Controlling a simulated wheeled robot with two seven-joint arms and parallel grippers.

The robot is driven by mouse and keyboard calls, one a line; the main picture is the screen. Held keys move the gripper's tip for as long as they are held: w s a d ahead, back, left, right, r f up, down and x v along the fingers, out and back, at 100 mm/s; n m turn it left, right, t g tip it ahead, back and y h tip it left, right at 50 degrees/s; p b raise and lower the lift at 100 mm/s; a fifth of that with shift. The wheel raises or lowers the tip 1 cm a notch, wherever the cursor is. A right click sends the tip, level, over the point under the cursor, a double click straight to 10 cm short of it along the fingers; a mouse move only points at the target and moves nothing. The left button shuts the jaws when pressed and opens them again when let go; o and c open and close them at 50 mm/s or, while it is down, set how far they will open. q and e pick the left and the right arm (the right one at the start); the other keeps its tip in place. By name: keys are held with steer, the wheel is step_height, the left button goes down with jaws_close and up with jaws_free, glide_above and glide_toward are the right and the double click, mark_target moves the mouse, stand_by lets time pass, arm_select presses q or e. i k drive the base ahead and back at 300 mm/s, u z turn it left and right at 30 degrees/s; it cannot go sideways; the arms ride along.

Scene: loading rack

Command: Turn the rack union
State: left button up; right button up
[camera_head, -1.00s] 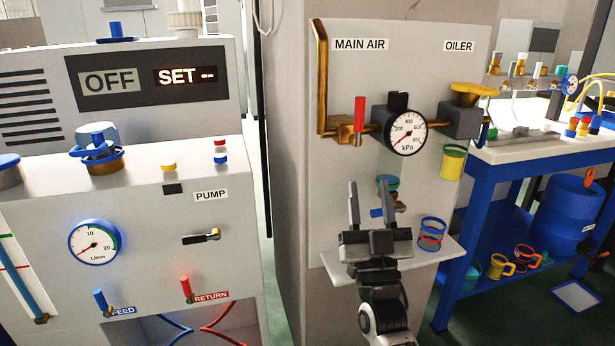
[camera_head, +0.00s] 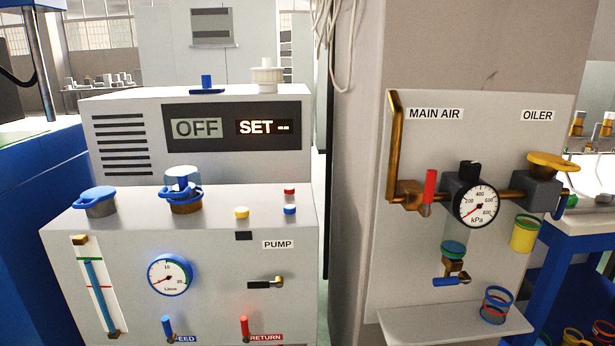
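Nothing in the head view is labelled as a rack union, and I cannot tell which fitting it is. The air panel (camera_head: 545,120) carries brass pipework, a lever valve with a red handle (camera_head: 429,188), a kPa gauge (camera_head: 475,206) and a yellow-topped oiler (camera_head: 553,163). Below the gauge is a bowl with a green band (camera_head: 453,248) and a small brass valve with a blue handle (camera_head: 451,282). Neither of my grippers is in view.
A grey pump cabinet (camera_head: 215,240) stands left, with an OFF display (camera_head: 196,128), flow gauge (camera_head: 170,275) and black PUMP lever (camera_head: 265,282). A blue bench (camera_head: 560,260) stands right.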

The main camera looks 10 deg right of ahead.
mark_target(573, 199)
steer(key=z, duration=1.3)
